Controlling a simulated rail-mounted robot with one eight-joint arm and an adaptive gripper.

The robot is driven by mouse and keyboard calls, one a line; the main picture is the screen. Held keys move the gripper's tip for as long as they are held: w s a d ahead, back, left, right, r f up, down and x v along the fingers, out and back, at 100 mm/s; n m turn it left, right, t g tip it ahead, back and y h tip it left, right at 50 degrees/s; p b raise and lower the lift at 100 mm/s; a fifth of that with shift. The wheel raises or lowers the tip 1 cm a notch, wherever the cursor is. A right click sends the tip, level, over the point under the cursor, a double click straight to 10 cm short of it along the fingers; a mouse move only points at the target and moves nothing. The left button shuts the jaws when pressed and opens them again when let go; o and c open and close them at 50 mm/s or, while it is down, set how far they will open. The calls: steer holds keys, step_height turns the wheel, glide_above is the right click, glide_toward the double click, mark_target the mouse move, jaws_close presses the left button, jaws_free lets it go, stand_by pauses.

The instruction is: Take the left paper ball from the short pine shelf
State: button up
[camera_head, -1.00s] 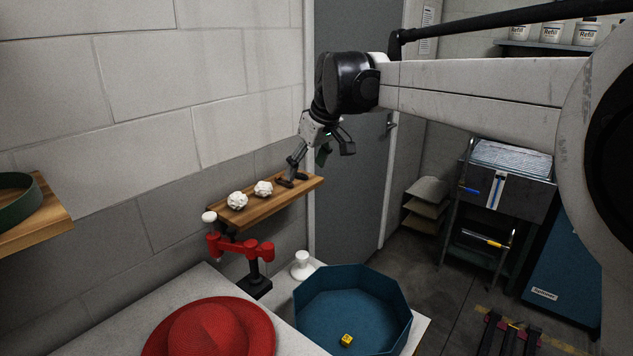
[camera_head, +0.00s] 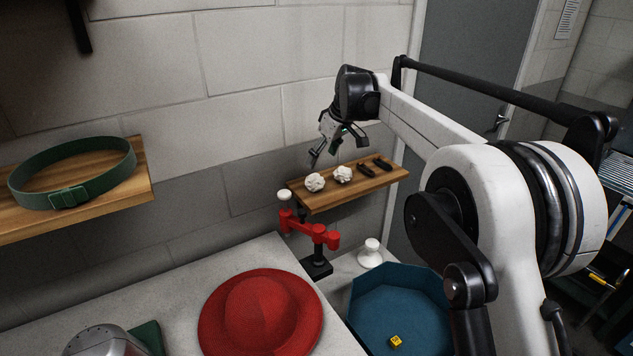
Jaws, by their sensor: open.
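The short pine shelf (camera_head: 320,203) is on the block wall. The left paper ball (camera_head: 315,182), white and crumpled, sits near its left end. A second paper ball (camera_head: 343,173) sits just to the right of it. My gripper (camera_head: 325,158) is open and empty, pointing down above the two balls. Its fingers appear apart from the balls, though the exact height above them is hard to judge. Both balls are in plain view.
Two dark objects (camera_head: 375,169) lie on the shelf's right part. Below stand a red and black stand (camera_head: 315,235), a white knob-shaped piece (camera_head: 370,254), a red hat (camera_head: 262,318) and a blue octagonal tray (camera_head: 365,292). A green belt (camera_head: 75,180) lies on another shelf at left.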

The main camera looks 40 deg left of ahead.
mark_target(317, 177)
steer(key=x, duration=0.5)
steer(key=shift+f+p, duration=0.25)
steer(key=shift+p, duration=0.1)
steer(key=shift+d+p+x, duration=0.25)
steer(key=shift+p+x, duration=0.1)
steer(key=shift+x, duration=0.95)
steer(key=shift+d+p+x, duration=0.2)
steer(key=shift+p+x, duration=0.15)
steer(key=shift+x, duration=1)
steer(key=shift+s+f, duration=0.15)
steer(key=c, duration=0.8)
